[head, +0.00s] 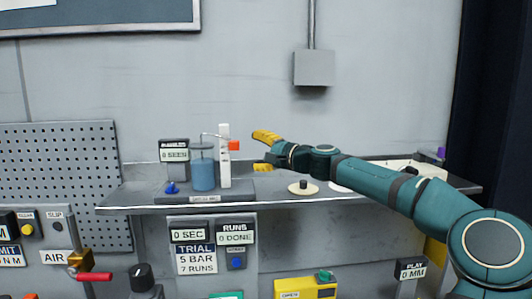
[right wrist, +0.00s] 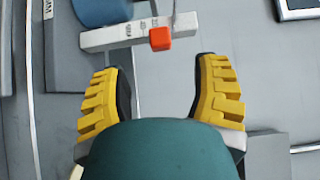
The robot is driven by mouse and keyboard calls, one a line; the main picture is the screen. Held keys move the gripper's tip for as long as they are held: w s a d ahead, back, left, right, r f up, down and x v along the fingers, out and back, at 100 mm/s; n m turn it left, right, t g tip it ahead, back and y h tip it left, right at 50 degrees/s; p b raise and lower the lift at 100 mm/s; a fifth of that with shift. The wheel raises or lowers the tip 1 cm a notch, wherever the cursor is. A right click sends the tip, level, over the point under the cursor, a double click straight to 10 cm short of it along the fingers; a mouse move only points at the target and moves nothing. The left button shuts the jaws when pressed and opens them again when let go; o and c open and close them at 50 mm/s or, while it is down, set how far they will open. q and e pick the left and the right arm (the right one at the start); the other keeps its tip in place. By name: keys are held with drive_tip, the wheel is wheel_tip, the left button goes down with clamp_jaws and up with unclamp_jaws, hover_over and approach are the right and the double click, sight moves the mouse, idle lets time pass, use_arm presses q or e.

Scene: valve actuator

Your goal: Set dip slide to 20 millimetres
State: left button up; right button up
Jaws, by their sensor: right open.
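The dip slide is an orange-red block (head: 234,145) on the right side of a white upright post (head: 224,170). A blue cylindrical vessel (head: 203,174) stands left of the post, under a thin arm. In the right wrist view the orange block (right wrist: 160,39) lies ahead of the fingers, on the white post (right wrist: 105,38), whose scale marks are too small to read. My right gripper (head: 257,151) is open and empty, its yellow fingers (right wrist: 163,68) spread on either side of the block's line. It is apart from the block, to its right. My left gripper is out of view.
A display (head: 411,270) lower right reads 0 MM.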

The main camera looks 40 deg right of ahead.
drive_tip(key=shift+v, duration=1.2)
